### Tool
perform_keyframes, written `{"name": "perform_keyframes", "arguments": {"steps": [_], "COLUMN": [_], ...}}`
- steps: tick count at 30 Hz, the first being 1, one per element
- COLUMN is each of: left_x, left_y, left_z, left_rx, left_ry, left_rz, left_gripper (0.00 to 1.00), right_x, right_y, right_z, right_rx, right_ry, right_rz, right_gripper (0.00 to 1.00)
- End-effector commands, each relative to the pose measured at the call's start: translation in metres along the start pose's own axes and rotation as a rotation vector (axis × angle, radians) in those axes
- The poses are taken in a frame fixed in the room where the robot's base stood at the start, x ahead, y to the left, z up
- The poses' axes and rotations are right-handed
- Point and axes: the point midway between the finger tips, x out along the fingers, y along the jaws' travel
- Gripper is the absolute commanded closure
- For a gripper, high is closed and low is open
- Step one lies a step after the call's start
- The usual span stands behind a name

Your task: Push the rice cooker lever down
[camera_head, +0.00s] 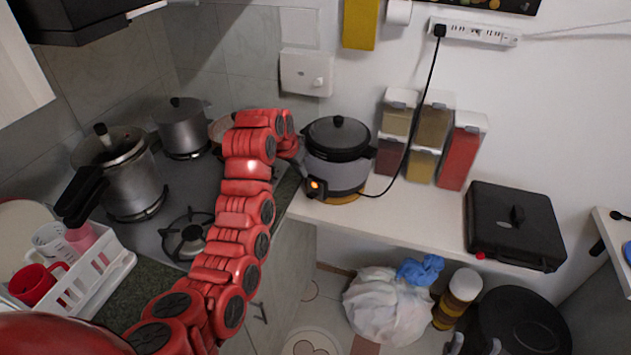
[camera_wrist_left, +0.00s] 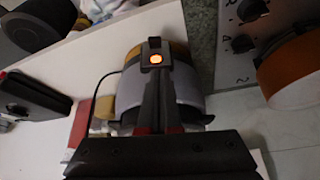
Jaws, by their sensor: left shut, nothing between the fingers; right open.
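The rice cooker (camera_head: 337,160) is grey with a black lid and stands on the white counter beside the stove. Its dark lever panel (camera_head: 316,188) has a lit orange lamp on the front left. In the left wrist view the panel (camera_wrist_left: 155,47) and lamp show just past the fingertips. My left gripper (camera_head: 303,172) is shut and empty, close to the panel; its fingers also show in the left wrist view (camera_wrist_left: 156,78). I cannot tell whether they touch the lever. My right gripper (camera_head: 477,344) is open and empty, low at the bottom edge, mostly out of view.
Spice dispensers (camera_head: 427,133) stand right of the cooker, with a black case (camera_head: 514,225) further right. A black cord runs from cooker to power strip (camera_head: 475,32). Pots (camera_head: 130,180) sit on the stove to the left. A white bag (camera_head: 385,305) lies below the counter.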

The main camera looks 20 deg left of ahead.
Motion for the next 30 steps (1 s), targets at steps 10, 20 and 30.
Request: {"name": "perform_keyframes", "arguments": {"steps": [10, 20, 30], "left_x": [-0.01, 0.001, 0.055], "left_y": [0.003, 0.003, 0.004], "left_z": [0.01, 0.01, 0.014], "left_rx": [0.019, 0.018, 0.019], "left_ry": [-0.063, -0.062, -0.067], "left_rz": [0.016, 0.016, 0.017], "left_gripper": [1.0, 1.0, 1.0], "right_x": [0.0, 0.007, 0.03], "right_y": [0.0, 0.0, 0.002], "right_z": [0.0, -0.001, -0.005], "right_rx": [0.0, 0.0, 0.0], "right_ry": [0.0, 0.0, 0.0], "right_rz": [0.0, 0.0, 0.0], "right_gripper": [0.5, 0.5, 0.5]}}
